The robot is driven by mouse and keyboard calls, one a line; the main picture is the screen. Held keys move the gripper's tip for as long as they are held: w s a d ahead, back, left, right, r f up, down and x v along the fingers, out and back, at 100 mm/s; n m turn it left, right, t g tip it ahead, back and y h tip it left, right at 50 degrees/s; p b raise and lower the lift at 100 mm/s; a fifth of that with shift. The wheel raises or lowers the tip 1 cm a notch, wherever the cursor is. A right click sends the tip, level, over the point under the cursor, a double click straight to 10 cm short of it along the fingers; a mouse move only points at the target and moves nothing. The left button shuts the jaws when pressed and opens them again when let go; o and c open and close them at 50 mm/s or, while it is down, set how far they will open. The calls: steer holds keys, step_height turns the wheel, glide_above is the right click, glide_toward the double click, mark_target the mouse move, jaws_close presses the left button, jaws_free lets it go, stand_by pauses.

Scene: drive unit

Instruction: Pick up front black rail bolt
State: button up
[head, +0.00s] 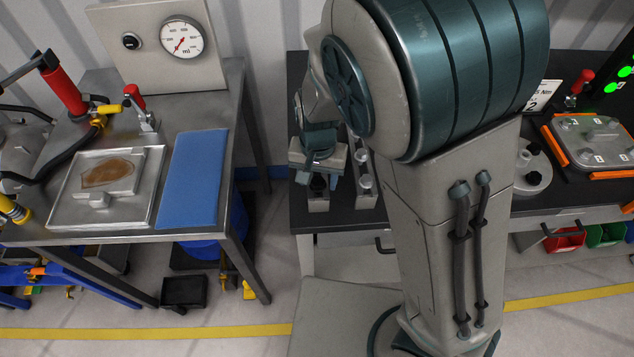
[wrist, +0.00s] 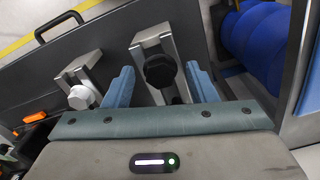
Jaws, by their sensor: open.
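The front black rail bolt (wrist: 160,70) has a dark knobbed head and sits at the end of a grey metal rail (wrist: 152,38). In the head view the bolt (head: 318,184) shows small and dark at the front of the left rail (head: 318,204). My gripper (wrist: 160,82) is open, with one blue finger on each side of the bolt and visible gaps between. In the head view my gripper (head: 319,175) is low over the left rail and hides most of it. I cannot tell the exact height of the fingertips against the bolt head.
A second rail (head: 366,197) with pale bolts (head: 364,182) stands close to the right; its white bolt (wrist: 80,97) is just outside one finger. The black bench (head: 300,222) ends in front. A round grey fixture (head: 532,172) and orange-edged tray (head: 590,174) lie further right.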

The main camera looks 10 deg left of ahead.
mark_target(317, 181)
steer(key=c, duration=1.1)
steer(key=shift+r, duration=0.2)
steer(key=shift+r, duration=0.6)
step_height(317, 181, up, 2)
steer(key=shift+a+r, duration=0.1)
steer(key=shift+r, duration=0.05)
steer(key=w+d+r, duration=0.1)
steer(key=d+r, duration=0.1)
steer(key=d, duration=0.1)
steer(key=w+d+r+b, duration=0.1)
steer(key=d+r, duration=0.2)
steer(key=d, duration=0.1)
steer(key=w+d+r+b, duration=0.1)
steer(key=w+d+r, duration=0.1)
steer(key=d, duration=0.2)
steer(key=shift+d+r, duration=0.1)
steer(key=shift+r, duration=0.25)
